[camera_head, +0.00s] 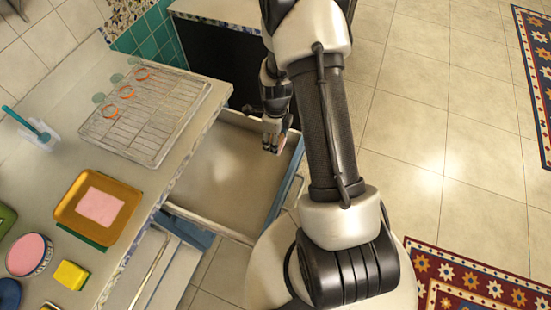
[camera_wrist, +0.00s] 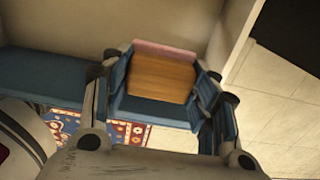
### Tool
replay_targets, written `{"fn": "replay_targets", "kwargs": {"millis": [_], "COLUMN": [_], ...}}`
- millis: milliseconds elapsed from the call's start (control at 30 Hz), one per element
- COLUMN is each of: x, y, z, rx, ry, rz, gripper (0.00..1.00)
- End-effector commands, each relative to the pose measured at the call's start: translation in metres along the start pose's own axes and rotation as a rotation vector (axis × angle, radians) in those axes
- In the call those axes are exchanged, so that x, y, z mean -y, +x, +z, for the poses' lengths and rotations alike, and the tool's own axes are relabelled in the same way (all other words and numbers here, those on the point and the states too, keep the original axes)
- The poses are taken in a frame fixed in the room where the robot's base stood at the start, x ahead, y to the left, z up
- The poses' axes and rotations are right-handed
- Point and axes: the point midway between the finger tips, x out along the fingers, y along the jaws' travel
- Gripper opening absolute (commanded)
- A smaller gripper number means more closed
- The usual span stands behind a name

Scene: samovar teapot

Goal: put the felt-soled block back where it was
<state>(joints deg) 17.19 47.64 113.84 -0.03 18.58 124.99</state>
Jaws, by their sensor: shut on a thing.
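The block (camera_wrist: 162,78) is wooden, with a pink felt layer along its upper edge in the wrist view. My gripper (camera_wrist: 158,88) is shut on it, with dark fingers on its left and right sides. In the head view my gripper (camera_head: 271,146) points down over the right part of an open drawer (camera_head: 222,165). The block is mostly hidden there by the fingers. The drawer's visible floor looks bare. I cannot tell how far the block is above the floor.
A worktop left of the drawer carries a wire rack (camera_head: 145,115) with glasses, an orange tray (camera_head: 70,208) with a pink sheet, a yellow sponge (camera_head: 71,275) and a round pink-topped tin (camera_head: 29,255). A blue drawer front (camera_head: 287,180) edges the drawer. Open tiled floor lies right.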

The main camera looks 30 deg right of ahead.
Motion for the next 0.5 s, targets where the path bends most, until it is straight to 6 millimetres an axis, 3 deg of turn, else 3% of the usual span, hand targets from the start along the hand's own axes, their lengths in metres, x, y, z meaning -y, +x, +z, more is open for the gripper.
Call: {"fn": "replay_targets", "kwargs": {"millis": [33,200,500], "x": [-0.001,0.0,0.0], "y": [0.019,0.057,0.081], "z": [-0.001,0.0,0.0], "rx": [-0.002,-0.001,-0.001], "ry": [-0.001,-0.001,-0.002], "rz": [0.003,0.002,0.001], "gripper": [0.32,0.32,0.32]}}
